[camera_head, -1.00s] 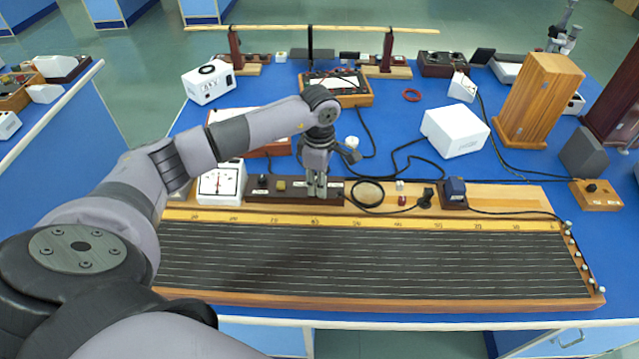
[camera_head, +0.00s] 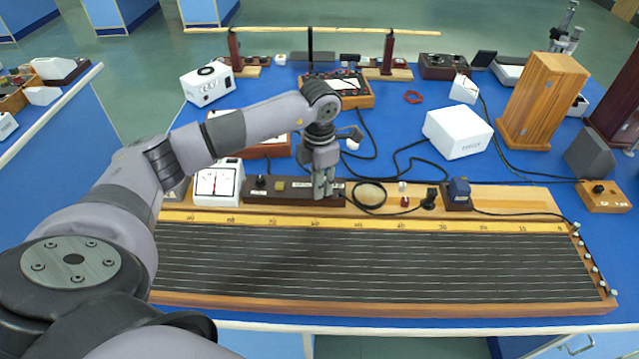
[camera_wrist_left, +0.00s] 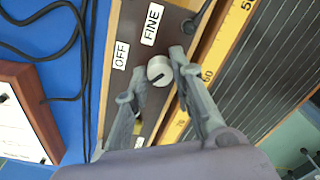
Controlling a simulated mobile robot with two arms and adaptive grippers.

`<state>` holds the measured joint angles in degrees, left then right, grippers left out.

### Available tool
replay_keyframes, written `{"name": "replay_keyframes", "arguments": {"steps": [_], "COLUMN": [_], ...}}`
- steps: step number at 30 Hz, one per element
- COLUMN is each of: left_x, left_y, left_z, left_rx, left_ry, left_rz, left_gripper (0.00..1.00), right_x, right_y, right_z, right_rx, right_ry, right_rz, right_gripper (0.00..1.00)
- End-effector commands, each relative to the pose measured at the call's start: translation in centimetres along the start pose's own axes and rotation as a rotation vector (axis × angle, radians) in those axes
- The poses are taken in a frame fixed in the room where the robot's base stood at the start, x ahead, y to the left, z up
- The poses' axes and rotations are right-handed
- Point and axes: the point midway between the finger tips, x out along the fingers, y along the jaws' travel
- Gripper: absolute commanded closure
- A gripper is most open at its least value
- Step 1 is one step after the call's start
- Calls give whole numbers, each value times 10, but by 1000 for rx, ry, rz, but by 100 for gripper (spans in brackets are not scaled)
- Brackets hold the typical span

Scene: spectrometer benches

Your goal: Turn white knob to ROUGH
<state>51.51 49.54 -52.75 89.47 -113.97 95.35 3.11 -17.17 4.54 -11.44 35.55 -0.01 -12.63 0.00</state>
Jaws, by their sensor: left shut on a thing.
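The white knob (camera_wrist_left: 160,71) is small and round with a dark mark on its face. It sits on a dark brown panel (camera_wrist_left: 186,16) with white labels OFF (camera_wrist_left: 121,56) and FINE (camera_wrist_left: 151,24). No ROUGH label is readable in the wrist view. My left gripper (camera_head: 324,195) points down at the right part of this dark strip in the head view, and its fingers hide the knob there. In the left wrist view the left gripper (camera_wrist_left: 153,75) has its fingers on either side of the knob, shut on it. My right gripper is not in view.
A long wooden board (camera_head: 350,222) with a scale and wires lies in front of the panel. A white meter (camera_head: 217,183) stands left of the panel. A black cable coil (camera_head: 366,208) lies just right of the gripper. A white box (camera_head: 458,133) stands behind to the right.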

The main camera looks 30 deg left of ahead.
Motion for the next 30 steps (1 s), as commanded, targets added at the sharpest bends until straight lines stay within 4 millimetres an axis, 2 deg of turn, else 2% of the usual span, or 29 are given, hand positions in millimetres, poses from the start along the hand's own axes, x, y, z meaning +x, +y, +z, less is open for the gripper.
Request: {"name": "replay_keyframes", "arguments": {"steps": [9, 21, 22, 30], "left_x": [-1, -1, -1, 0], "left_y": [0, 0, 0, 0], "left_z": [0, 0, 0, 0], "left_rx": [-72, -78, -78, -77], "left_ry": [-1, -1, -1, 0], "left_rz": [1, 1, 1, 0], "left_gripper": [100, 100, 76, 58], "right_x": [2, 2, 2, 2], "right_y": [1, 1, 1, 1], "right_z": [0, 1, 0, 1], "right_rx": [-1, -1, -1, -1], "right_ry": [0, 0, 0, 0], "right_rz": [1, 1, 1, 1], "right_gripper": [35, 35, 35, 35]}}
